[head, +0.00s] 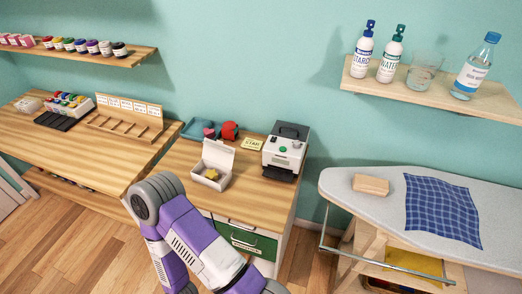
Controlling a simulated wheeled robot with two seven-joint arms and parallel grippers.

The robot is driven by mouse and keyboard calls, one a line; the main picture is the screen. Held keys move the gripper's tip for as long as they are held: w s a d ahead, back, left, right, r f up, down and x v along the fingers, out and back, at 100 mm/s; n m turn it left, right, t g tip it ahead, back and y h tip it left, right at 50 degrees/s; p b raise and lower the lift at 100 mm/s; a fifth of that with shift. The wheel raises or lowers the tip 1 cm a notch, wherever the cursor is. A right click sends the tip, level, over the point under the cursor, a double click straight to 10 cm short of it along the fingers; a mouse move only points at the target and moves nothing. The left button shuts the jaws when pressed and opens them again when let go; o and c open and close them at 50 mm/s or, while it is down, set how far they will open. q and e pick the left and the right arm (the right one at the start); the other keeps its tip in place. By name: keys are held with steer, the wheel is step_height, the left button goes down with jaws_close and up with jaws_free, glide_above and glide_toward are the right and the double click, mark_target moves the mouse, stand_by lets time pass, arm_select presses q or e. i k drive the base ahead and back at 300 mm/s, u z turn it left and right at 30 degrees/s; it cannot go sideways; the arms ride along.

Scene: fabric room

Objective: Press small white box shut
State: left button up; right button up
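The small white box (209,181) sits on the wooden top of the middle cabinet. Its lid (218,155) stands raised at the back, so the box is open. A small yellow item (212,174) lies inside it. A purple and grey arm of mine rises from the bottom of the head view, in front of the cabinet and to the left of its drawers. Neither of my grippers shows in the view, so I cannot see whether they are open or shut.
A white and black machine (284,153) stands right of the box. A yellow card (251,144), a red item (229,131) and a teal tray (196,129) lie behind it. The ironing board (340,191) is at right. The cabinet top (255,202) is bare in front.

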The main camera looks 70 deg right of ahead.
mark_target(217, 152)
steer(key=k, duration=0.45)
steer(key=z, duration=0.7)
